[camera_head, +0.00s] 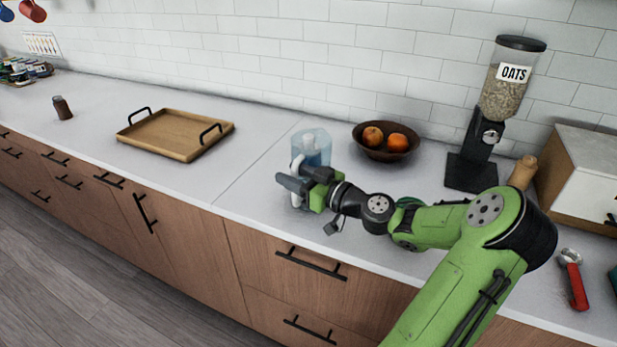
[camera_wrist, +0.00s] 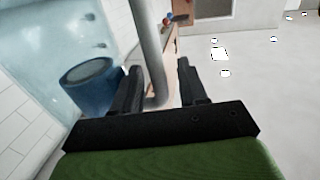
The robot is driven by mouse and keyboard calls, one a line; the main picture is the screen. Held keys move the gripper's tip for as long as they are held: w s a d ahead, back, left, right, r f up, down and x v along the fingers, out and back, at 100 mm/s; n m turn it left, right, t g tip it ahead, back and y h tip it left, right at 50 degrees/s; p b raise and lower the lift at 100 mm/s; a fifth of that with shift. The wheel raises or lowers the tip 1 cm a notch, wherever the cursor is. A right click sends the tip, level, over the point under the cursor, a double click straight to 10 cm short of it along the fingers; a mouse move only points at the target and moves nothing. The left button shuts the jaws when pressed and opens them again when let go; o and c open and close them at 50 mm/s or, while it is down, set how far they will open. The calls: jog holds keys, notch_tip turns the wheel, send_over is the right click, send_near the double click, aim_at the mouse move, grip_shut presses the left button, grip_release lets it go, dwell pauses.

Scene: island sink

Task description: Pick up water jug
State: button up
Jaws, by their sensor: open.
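The water jug (camera_head: 318,146) is a clear, bluish jug with a pale handle (camera_head: 296,166), upright on the counter against no other object. My gripper (camera_head: 303,179) is at the jug's near side, by the handle. In the wrist view, my gripper's (camera_wrist: 158,78) two dark fingers stand apart with the grey handle (camera_wrist: 148,45) running between them. The jug's blue see-through body (camera_wrist: 60,45) fills the left of that view. The gripper hides part of the jug's lower body in the head view. I cannot tell whether either finger touches the handle.
A wooden tray (camera_head: 160,138) with black handles lies to the left. A dark bowl (camera_head: 371,153) with oranges stands right of the jug. Farther right are an oats dispenser (camera_head: 480,140) and a red-handled tool (camera_head: 575,285). The counter between tray and jug is clear.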

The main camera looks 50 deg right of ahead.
jog(key=shift+s, duration=0.1)
grip_shut()
jog(key=shift+r, duration=0.15)
dwell(0.3)
notch_tip(320, 180, up, 28)
jog(key=p, duration=0.8)
jog(key=shift+p, duration=0.4)
dwell(2.6)
